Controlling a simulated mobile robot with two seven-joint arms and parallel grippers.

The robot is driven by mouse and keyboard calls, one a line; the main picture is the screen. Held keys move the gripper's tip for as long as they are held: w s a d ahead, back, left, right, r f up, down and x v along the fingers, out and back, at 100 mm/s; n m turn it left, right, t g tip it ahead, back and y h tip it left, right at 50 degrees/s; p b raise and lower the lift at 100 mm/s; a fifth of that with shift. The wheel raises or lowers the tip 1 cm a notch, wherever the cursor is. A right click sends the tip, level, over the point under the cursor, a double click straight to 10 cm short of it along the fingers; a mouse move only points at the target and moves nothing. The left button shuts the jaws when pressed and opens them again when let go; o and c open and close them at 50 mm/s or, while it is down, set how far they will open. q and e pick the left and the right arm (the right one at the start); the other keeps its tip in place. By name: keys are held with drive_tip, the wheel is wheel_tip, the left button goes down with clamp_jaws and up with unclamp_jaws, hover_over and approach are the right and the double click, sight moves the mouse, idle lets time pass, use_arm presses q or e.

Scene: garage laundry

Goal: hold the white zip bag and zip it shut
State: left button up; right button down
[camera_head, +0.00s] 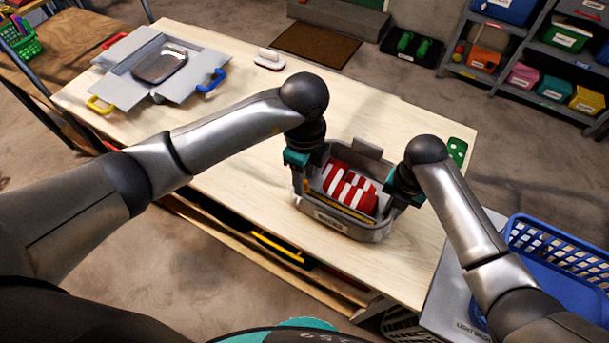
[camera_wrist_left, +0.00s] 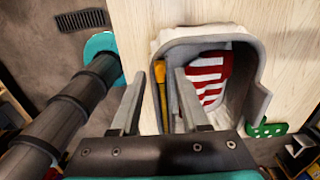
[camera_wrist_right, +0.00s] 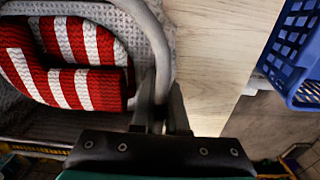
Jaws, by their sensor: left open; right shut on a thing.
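The zip bag (camera_head: 372,234), pale grey-white in the views, stands open on the table with a label on its front. A red-and-white striped knitted thing (camera_head: 350,190) lies inside; it also shows in the right wrist view (camera_wrist_right: 75,88). A yellow strip (camera_wrist_left: 160,75) runs along the bag's side at the left wrist view's left. My left gripper (camera_head: 298,190) is open at the bag's left end. In its wrist view its fingers (camera_wrist_left: 157,84) are spread, one over the table and one over the bag. My right gripper (camera_wrist_right: 160,100) is shut on the bag's rim at its right end.
A grey flapped carton (camera_head: 125,88) with a metal tray stands at the table's far left. A small white-topped block (camera_head: 269,60) lies at the back edge. A green piece (camera_head: 457,150) lies right of the bag. A blue basket (camera_head: 560,250) stands beyond the table's right edge.

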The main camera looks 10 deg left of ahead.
use_arm(q)
drive_tip(key=shift+f, duration=0.35)
drive_tip(key=shift+c, duration=0.3)
clamp_jaws()
idle(1.0)
